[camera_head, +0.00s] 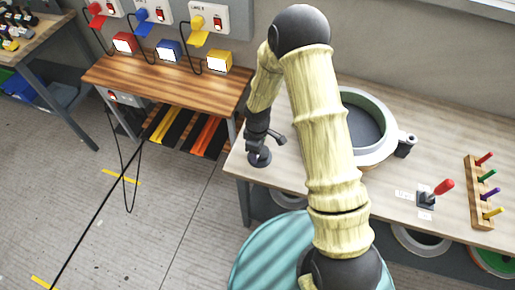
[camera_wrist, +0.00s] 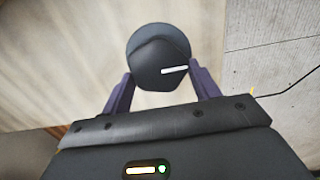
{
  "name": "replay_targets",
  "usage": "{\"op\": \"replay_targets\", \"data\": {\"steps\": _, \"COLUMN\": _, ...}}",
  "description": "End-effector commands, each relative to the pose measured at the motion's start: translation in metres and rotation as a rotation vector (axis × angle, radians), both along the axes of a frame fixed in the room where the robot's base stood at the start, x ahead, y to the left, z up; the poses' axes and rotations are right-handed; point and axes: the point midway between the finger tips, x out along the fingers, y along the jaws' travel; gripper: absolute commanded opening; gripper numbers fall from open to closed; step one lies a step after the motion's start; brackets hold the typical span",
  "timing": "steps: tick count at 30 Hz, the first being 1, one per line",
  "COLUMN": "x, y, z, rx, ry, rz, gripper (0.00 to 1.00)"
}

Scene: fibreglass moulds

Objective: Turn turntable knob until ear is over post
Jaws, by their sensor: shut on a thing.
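In the wrist view, the dark knob (camera_wrist: 160,48) with a white pointer line sits between the two purple fingers of my gripper (camera_wrist: 162,76), which is shut on it. The pointer lies nearly level, toward the right. In the head view, my gripper (camera_head: 262,136) is at the knob's dark base (camera_head: 259,158) near the bench's left end. The round mould (camera_head: 360,95), grey-green with a dark inside, sits behind my arm. A pale ear (camera_head: 409,137) juts from its right side, close to a dark post (camera_head: 403,149); I cannot tell if they line up exactly. My arm hides the mould's left part.
On the bench (camera_head: 380,200) stand a red-handled lever (camera_head: 443,187) and a wooden rack (camera_head: 480,190) with coloured pegs at the right. A wooden table (camera_head: 170,75) with coloured boxes stands at the left. A teal round surface (camera_head: 260,255) is in front of the bench.

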Motion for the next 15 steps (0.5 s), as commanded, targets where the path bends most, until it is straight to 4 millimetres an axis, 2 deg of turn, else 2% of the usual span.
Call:
{"op": "replay_targets", "data": {"steps": 6, "x": 0.0019, "y": 0.0006, "z": 0.0012, "rx": 0.002, "ry": -0.005, "rz": 0.001, "gripper": 0.38}}
{"op": "replay_targets", "data": {"steps": 7, "x": 0.0019, "y": 0.0006, "z": 0.0012, "rx": 0.002, "ry": -0.005, "rz": 0.001, "gripper": 0.63}}
{"op": "replay_targets", "data": {"steps": 10, "x": 0.0016, "y": 0.0005, "z": 0.0010, "rx": 0.001, "ry": -0.005, "rz": 0.001, "gripper": 0.82}}
{"op": "replay_targets", "data": {"steps": 15, "x": 0.0010, "y": 0.0003, "z": 0.0006, "rx": 0.001, "ry": -0.003, "rz": 0.001, "gripper": 0.83}}
